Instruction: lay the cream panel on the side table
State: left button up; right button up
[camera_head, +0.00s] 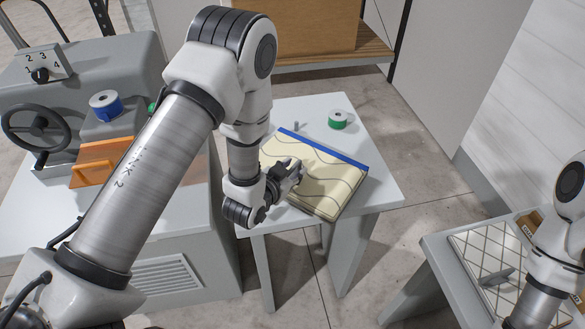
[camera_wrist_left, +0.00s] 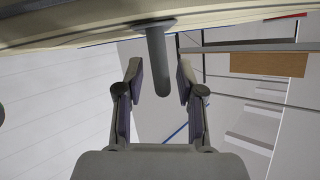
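The cream panel (camera_head: 325,185), a thick padded piece with curved stitch lines and a blue far edge, lies on the white side table (camera_head: 375,180). My left gripper (camera_head: 296,170) is at the panel's left part, low over its top. In the left wrist view the gripper's two fingers (camera_wrist_left: 161,85) stand apart on either side of a grey post-like handle (camera_wrist_left: 159,60), with gaps beside it. The panel's pale edge (camera_wrist_left: 60,30) runs across the top of that view. My right arm shows at the right edge of the head view, but its gripper does not show.
A green tape roll (camera_head: 338,119) and a small grey peg (camera_head: 297,126) stand on the side table behind the panel. A grid-stitched white panel (camera_head: 470,250) lies on another table at the lower right. A machine with a handwheel (camera_head: 36,128) stands at the left.

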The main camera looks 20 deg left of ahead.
pick_arm(q)
jog(key=shift+s, duration=0.25)
jog(key=p+v, duration=0.4)
jog(key=v, duration=0.7)
jog(key=s+f+g, duration=0.1)
jog(key=f, duration=0.1)
jog(key=s+f+g, duration=0.2)
jog(key=f, duration=0.1)
jog(key=s+a+f+n+g, duration=0.1)
jog(key=s+f, duration=0.1)
jog(key=f, duration=0.1)
jog(key=shift+s+f+g+y, duration=0.15)
jog(key=shift+g+y, duration=0.15)
jog(key=s+a+f+n+g, duration=0.1)
jog(key=s+f+n+g, duration=0.1)
jog(key=s+f+g, duration=0.45)
jog(key=s+a+f+n+g, duration=0.1)
jog(key=s+f+g, duration=0.15)
jog(key=s, duration=0.65)
notch_tip(320, 180, down, 9)
jog(key=b, duration=0.9)
jog(key=shift+w+d+r+y, duration=0.2)
jog(key=shift+w+r+y, duration=0.1)
jog(key=shift+y, duration=0.1)
jog(key=shift+s, duration=0.15)
